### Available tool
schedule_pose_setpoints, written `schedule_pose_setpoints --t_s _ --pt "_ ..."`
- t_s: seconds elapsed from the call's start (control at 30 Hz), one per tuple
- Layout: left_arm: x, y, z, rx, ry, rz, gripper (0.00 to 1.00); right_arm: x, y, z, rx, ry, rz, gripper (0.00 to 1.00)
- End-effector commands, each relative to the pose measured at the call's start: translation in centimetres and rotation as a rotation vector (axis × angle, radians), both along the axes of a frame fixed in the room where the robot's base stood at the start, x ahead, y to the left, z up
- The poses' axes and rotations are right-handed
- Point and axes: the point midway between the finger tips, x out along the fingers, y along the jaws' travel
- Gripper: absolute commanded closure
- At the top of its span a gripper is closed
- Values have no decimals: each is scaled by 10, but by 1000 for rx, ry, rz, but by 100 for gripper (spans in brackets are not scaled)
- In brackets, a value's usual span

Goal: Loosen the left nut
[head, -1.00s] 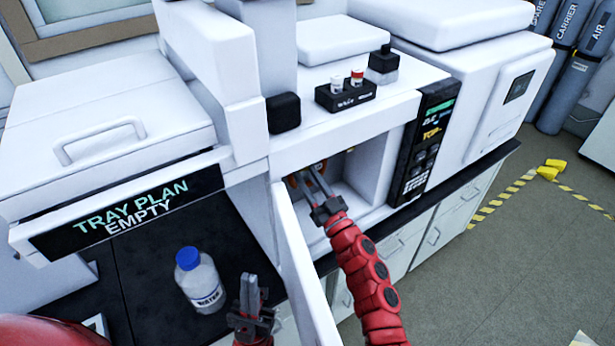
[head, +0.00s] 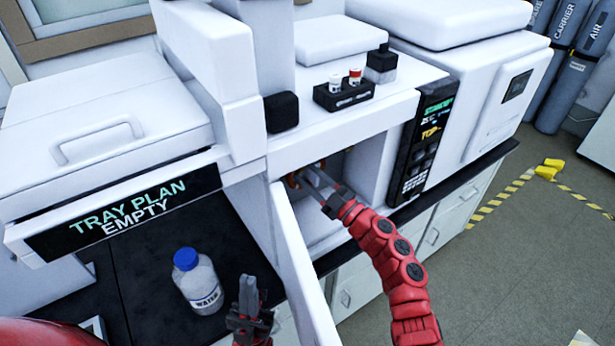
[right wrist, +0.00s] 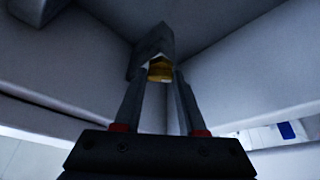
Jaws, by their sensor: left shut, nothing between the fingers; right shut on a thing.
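My right gripper (head: 309,180) reaches into the open compartment (head: 362,170) of the white instrument. Its fingertips are at an orange-brass nut (head: 292,181) on the left inside. In the right wrist view, the fingers (right wrist: 160,82) are shut on a brass nut (right wrist: 160,71) below a grey block-shaped fitting (right wrist: 152,45). The nut is partly hidden by the fingers. A second orange-brass spot (head: 321,164) shows further right in the compartment, too small to make out. My left gripper (head: 248,283) is shut and empty, left of the open door and apart from the instrument.
The open white door (head: 302,270) stands just left of my right arm. A water bottle (head: 198,281) with a blue cap stands on the black bench top. A vial rack (head: 344,95) and a dark-capped bottle (head: 381,64) stand on the instrument above the compartment. A keypad panel (head: 424,140) borders it.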

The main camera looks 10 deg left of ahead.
Motion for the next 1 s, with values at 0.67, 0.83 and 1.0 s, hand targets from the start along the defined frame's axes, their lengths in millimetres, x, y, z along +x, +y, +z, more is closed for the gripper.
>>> schedule_pose_setpoints --t_s 0.67,0.83,1.0 --pt "0 0 -18 0 0 0 100 2 -1 7 -429 -441 1 100" --pt "0 0 -21 0 0 0 100 2 -1 9 -507 -520 -1 100" --pt "0 0 -23 0 0 0 100 2 -1 10 -562 -575 -2 100"
